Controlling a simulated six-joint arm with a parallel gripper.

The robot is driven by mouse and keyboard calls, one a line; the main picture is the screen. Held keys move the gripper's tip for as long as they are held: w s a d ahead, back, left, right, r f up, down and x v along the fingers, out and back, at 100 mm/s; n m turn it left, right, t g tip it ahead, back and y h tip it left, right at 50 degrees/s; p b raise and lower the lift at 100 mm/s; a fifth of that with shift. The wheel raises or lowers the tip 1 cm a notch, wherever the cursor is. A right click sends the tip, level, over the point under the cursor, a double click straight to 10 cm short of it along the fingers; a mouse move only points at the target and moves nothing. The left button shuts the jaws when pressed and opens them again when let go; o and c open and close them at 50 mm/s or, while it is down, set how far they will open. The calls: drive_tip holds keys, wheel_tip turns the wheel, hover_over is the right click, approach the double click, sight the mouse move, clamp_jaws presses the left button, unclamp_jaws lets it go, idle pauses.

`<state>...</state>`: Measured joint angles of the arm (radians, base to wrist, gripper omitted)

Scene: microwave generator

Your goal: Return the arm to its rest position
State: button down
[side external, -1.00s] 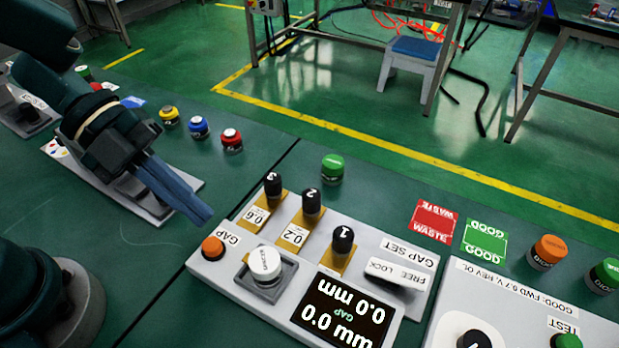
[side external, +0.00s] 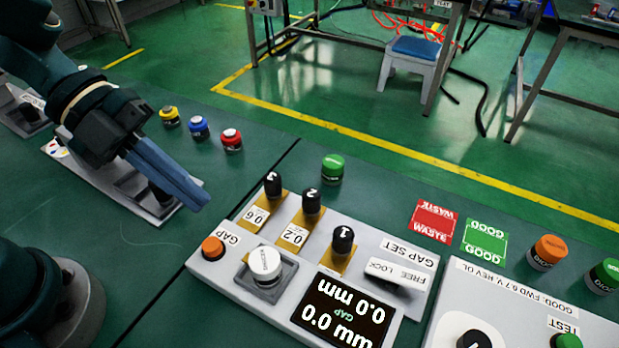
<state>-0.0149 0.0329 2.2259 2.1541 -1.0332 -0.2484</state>
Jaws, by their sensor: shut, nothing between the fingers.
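My gripper (side external: 203,197) is at the left of the side view, pointing down to the right, with its blue-grey fingers together and nothing between them. It hangs over a grey base plate (side external: 172,213) on the green bench, partly covering that plate and what stands on it. The fingertips are left of the white gap panel and apart from it. My arm comes in from the upper left.
The gap panel (side external: 222,281) carries an orange button, a white knob, black numbered pegs and a display reading 0.0 mm. Yellow, blue and red buttons (side external: 231,140) stand behind the gripper. Red WASTE (side external: 434,221) and green GOOD (side external: 484,243) mats lie right.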

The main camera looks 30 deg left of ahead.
drive_tip(key=w+a+r+n+t+y, duration=0.1)
drive_tip(key=w+r+n+t, duration=0.5)
drive_tip(key=w+r+t, duration=0.4)
drive_tip(key=a+r+n+t+y, duration=0.45)
drive_tip(key=a+n+y, duration=0.3)
drive_tip(key=n, duration=0.25)
drive_tip(key=s+f+n+g, duration=1)
drive_tip(key=s+f, duration=0.1)
drive_tip(key=s, duration=0.3)
drive_tip(key=shift+y, duration=0.35)
drive_tip(key=shift+w+a, duration=0.1)
drive_tip(key=shift+a, duration=0.05)
